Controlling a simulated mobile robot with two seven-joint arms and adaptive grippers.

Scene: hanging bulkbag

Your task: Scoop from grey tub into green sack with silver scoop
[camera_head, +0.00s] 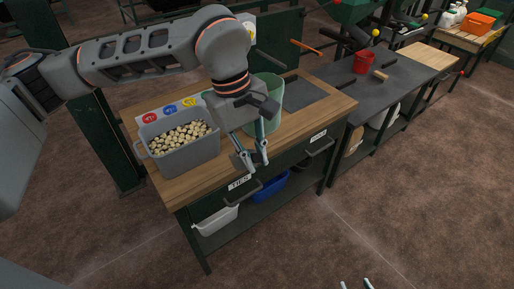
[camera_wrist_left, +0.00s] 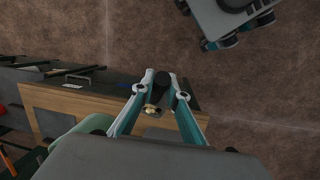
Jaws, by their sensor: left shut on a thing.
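The grey tub (camera_head: 188,158) stands on the left of the wooden bench, filled with pale chunky pieces (camera_head: 180,136). The green sack (camera_head: 274,88) is on the bench right of the tub, partly hidden behind my left wrist. My left gripper (camera_head: 252,161) points down at the bench's front edge, right of the tub and in front of the sack. In the left wrist view it is shut on the dark handle of the silver scoop (camera_wrist_left: 152,109); a little pale material seems to show there. The scoop is hard to make out in the head view. My right gripper (camera_head: 355,284) is open and empty over the floor.
The wooden bench (camera_head: 330,105) has drawers and a lower shelf with a white bin (camera_head: 216,221) and a blue bin (camera_head: 270,188). A dark panel (camera_head: 303,94) lies right of the sack. A red bucket (camera_head: 363,62) stands on the neighbouring bench. The floor in front is clear.

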